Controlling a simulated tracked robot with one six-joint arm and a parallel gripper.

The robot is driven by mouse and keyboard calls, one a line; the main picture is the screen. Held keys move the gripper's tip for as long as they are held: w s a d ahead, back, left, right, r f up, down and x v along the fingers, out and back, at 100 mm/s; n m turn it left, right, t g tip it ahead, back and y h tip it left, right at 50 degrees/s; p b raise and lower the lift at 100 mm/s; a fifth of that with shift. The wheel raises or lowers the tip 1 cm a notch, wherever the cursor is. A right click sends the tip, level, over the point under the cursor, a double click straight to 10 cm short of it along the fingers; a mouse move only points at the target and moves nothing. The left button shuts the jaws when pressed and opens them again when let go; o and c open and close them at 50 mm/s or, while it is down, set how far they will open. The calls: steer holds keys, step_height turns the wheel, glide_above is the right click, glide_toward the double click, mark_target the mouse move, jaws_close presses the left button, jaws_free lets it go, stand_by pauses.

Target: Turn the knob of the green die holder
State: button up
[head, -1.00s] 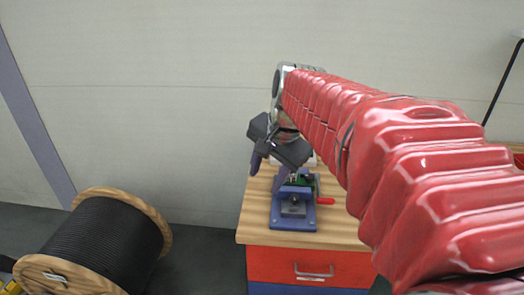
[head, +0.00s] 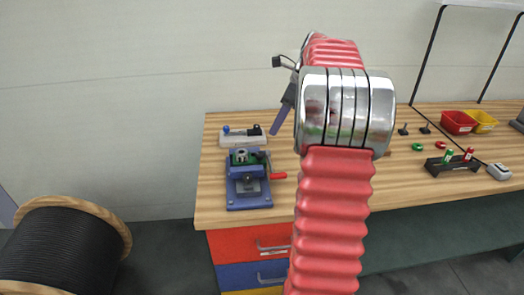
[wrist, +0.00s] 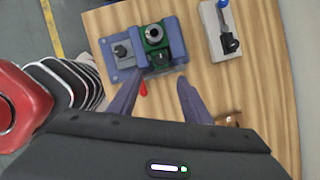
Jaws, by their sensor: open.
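The green die holder (head: 240,158) sits in a blue clamp fixture (head: 250,200) near the bench's left end, with a grey round die in its top. In the wrist view the green holder (wrist: 153,36) is near the top centre, and a dark part on its near side may be its knob; I cannot tell surely. A red handle (head: 278,176) sticks out of the fixture's right side. My gripper (wrist: 160,76) is open and empty; its fingers point towards the fixture, apart from the green holder. In the head view one finger shows above and right of the fixture; the rest is hidden by my arm.
A grey block with blue and black knobs (head: 243,136) stands behind the fixture. The wooden bench (head: 215,190) has a black rack (head: 450,166), a red bin (head: 457,122) and a yellow bin (head: 484,121) at right. A black cable spool (head: 55,250) stands on the floor at left.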

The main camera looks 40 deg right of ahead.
mark_target(262, 153)
steer(key=shift+d+f, duration=0.1)
steer(key=shift+d, duration=0.15)
steer(key=x, duration=1.3)
steer(key=shift+w+a+f, duration=0.15)
steer(key=shift+f, duration=0.15)
steer(key=shift+c, duration=0.4)
steer(key=c, duration=0.9)
steer(key=shift+a, duration=0.15)
steer(key=shift+c, duration=0.3)
